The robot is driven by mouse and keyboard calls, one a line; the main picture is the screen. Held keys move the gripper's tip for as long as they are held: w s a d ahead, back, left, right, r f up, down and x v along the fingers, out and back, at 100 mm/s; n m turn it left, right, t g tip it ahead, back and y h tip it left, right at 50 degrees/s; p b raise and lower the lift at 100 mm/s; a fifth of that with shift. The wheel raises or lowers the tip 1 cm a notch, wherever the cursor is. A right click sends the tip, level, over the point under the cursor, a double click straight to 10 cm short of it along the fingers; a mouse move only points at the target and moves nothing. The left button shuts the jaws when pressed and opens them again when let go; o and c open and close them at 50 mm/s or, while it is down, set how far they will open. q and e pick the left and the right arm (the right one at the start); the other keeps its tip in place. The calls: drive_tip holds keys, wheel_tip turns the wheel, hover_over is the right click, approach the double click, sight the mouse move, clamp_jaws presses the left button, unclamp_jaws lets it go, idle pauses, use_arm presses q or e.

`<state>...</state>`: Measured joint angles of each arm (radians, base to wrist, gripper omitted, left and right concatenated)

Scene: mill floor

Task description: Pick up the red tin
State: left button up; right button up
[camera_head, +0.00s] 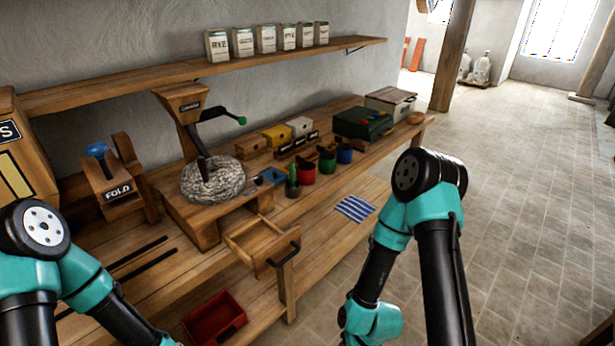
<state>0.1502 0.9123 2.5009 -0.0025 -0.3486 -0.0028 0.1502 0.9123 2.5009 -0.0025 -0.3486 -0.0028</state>
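The red tin (306,172) stands upright on the wooden workbench (190,297), in a row with a green tin (327,162) and a blue tin (345,154) to its right. A dark green pointed object (292,183) stands just to its left. The red tin's front and upper part show, and nothing touches it that I can make out. My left arm bends down at the lower left and my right arm bends down at the lower right. Both grippers are below the picture's edge.
A hand mill (183,103) with a round stone (213,180) stands left of the tins. An open drawer (262,241) juts out in front. A red tray (214,318) sits low down. Boxes (362,124) stand behind the tins. A shelf (120,84) with several labelled canisters hangs above.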

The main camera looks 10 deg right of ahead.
use_arm(q)
drive_tip(key=shift+o, duration=0.3)
drive_tip(key=o, duration=1)
